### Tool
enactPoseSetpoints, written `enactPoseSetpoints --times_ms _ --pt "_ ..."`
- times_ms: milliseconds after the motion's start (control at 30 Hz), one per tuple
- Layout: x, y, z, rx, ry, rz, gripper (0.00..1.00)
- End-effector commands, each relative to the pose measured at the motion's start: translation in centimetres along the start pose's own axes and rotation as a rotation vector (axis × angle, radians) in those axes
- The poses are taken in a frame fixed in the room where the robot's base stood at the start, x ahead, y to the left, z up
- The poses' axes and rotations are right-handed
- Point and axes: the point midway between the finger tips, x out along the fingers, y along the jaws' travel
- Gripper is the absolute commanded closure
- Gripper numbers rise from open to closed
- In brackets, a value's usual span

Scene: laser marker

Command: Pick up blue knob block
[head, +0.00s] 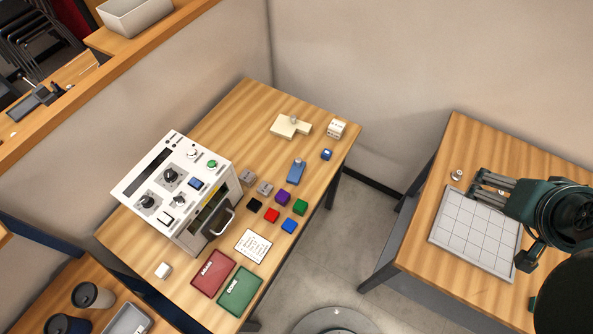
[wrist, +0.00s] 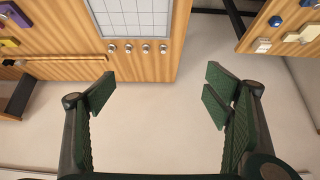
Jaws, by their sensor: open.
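The blue knob block (head: 295,175) is an oblong blue piece with a small silver knob, lying toward the right side of the wooden table. A blue part at the top right edge of the wrist view (wrist: 307,2) may be the same block, mostly cut off. My gripper (head: 484,187) is over the separate right-hand table, far to the right of the block. It is open and empty, and the wrist view shows wide space between its green fingers (wrist: 157,95).
A smaller blue block (head: 327,155), a white block (head: 337,128) and a cream block (head: 290,126) lie behind the knob block. Coloured cubes (head: 272,215) sit in front. The marker machine (head: 175,190) stands left. A grid plate (head: 475,234) lies below my gripper. A floor gap separates the tables.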

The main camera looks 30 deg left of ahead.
Motion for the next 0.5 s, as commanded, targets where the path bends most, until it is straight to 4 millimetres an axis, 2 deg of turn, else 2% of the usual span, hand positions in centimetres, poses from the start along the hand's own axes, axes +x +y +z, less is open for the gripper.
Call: enactPoseSetpoints --times_ms 267,500 --pt "0.2 -0.4 -0.2 -0.014 -0.006 -0.006 0.23" --pt "1.2 -2.3 -1.2 -0.078 -0.036 -0.032 0.23"
